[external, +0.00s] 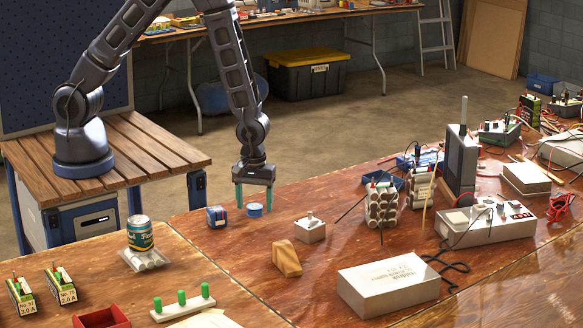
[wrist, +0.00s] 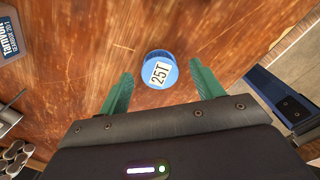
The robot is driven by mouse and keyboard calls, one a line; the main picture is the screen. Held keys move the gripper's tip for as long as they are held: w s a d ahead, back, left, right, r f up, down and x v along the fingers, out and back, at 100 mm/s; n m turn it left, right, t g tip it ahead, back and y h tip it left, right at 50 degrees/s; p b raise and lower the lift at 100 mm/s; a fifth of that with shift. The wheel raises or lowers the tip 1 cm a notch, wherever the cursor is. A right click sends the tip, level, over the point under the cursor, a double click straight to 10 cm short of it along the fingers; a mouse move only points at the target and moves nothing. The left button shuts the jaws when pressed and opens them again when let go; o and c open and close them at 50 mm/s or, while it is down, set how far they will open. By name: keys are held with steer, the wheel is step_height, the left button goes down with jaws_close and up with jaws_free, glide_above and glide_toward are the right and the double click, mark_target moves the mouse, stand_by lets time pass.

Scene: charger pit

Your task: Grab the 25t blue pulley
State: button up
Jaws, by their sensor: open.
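In the external view the pulley (external: 255,210) sits near the table's far left edge. My gripper (external: 256,197) points down just above and around it, with green fingers apart. In the wrist view my gripper (wrist: 158,80) is open, with nothing held. I cannot tell the exact height of the fingertips over the table.
A small blue box (external: 216,217) stands just left of the pulley. A grey switch box (external: 310,231) and a wooden wedge (external: 287,259) are to the right and front. A large white box (external: 388,284) lies further forward. Bare tabletop surrounds the pulley.

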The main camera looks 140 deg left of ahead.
steer(key=shift+f, duration=0.4)
steer(key=c, duration=1.1)
steer(key=shift+r, duration=0.1)
